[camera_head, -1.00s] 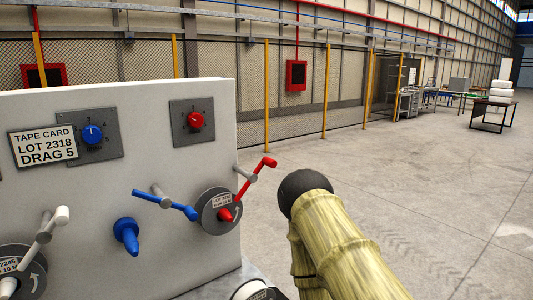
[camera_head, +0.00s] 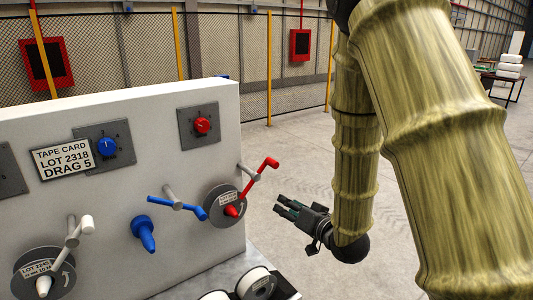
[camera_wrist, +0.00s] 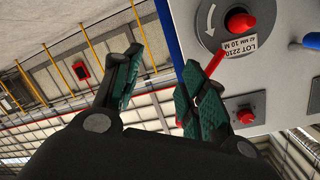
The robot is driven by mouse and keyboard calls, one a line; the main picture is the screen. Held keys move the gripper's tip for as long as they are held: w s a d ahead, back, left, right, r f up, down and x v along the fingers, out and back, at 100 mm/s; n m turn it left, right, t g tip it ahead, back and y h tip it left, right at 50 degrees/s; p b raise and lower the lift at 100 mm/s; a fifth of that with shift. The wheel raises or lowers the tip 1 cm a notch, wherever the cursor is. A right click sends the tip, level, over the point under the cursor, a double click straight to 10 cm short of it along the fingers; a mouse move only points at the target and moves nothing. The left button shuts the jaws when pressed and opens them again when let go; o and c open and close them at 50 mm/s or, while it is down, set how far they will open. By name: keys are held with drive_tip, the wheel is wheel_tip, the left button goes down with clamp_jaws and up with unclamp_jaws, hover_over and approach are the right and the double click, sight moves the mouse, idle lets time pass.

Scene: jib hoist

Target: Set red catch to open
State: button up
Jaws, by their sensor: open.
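The red catch (camera_head: 258,178) is a red bar on a grey peg at the right end of the white panel (camera_head: 190,120). It slants up to the right, its lower end over the rim of a grey disc (camera_head: 216,203) with a red cone-shaped knob (camera_head: 232,210). My gripper (camera_head: 281,205) is open and empty, to the right of the disc and below the catch's upper end, apart from both. In the wrist view my gripper (camera_wrist: 160,65) has its fingers spread; the red catch (camera_wrist: 217,61) shows beside one finger, which hides part of it.
Red (camera_head: 202,125) and blue (camera_head: 107,147) dials sit above. Spools (camera_head: 257,283) lie below at the front. The floor right of the panel is clear.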

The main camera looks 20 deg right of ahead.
drive_tip(key=t+y+p, duration=0.1)
drive_tip(key=t+y, duration=0.1)
approach(266, 160)
drive_tip(key=shift+w+d+f, duration=0.2)
drive_tip(key=shift+w+d, duration=0.15)
drive_tip(key=shift+d, duration=0.05)
drive_tip(key=shift+w+r, duration=0.15)
drive_tip(key=shift+r, duration=0.05)
drive_tip(key=p+x, duration=0.1)
drive_tip(key=x, duration=0.2)
drive_tip(key=p+x, duration=0.1)
drive_tip(key=x, duration=0.3)
drive_tip(key=p+x, duration=0.2)
drive_tip(key=x, duration=0.1)
drive_tip(key=shift+w+a+f, duration=0.15)
drive_tip(key=shift+w+f, duration=0.05)
drive_tip(key=shift+f, duration=0.1)
clamp_jaws()
